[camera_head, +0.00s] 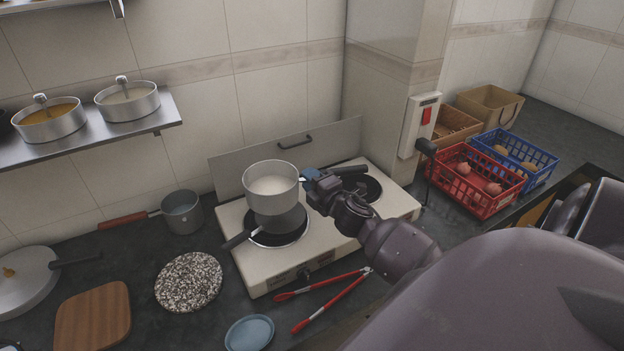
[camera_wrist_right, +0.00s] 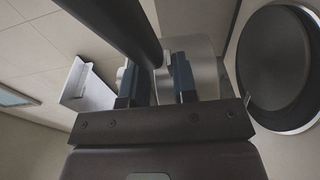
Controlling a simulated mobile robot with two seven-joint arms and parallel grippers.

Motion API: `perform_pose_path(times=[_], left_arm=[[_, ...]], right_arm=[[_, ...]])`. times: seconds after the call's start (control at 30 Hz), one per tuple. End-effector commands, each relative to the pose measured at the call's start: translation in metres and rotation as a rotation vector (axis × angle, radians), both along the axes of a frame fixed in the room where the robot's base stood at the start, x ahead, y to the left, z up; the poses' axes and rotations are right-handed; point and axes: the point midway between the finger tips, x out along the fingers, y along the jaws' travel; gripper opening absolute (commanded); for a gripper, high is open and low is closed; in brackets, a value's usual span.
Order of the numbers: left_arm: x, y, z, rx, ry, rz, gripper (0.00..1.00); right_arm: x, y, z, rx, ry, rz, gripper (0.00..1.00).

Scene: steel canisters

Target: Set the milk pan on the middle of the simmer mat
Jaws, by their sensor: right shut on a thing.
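The milk pan (camera_head: 270,195), a light grey pan with white milk inside, is upright over the left burner. My right gripper (camera_head: 309,178) is shut on its dark handle, which also runs between the fingers (camera_wrist_right: 155,83) in the right wrist view. A dark round plate with a black handle (camera_head: 238,240), seemingly the simmer mat (camera_head: 279,240), lies on the left burner below the pan. The pan hides much of it. My left gripper is not in view.
The hob (camera_head: 250,275) has a second dark burner (camera_head: 372,187) at right. Red tongs (camera_head: 325,298) and a blue dish (camera_head: 249,332) lie in front. A speckled round slab (camera_head: 188,281) and a small pot (camera_head: 182,212) stand left. Crates (camera_head: 478,181) stand at right.

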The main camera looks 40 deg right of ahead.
Motion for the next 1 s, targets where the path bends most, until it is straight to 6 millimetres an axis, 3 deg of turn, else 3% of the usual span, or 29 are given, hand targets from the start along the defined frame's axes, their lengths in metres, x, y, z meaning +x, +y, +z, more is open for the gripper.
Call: perform_pose_path(times=[0.7,1.0], left_arm=[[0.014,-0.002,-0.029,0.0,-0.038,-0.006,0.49],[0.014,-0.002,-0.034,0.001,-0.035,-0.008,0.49]], right_arm=[[0.0,0.0,-0.058,0.001,-0.002,0.0,0.0],[0.0,0.0,-0.064,0.001,-0.003,0.0,0.0]])
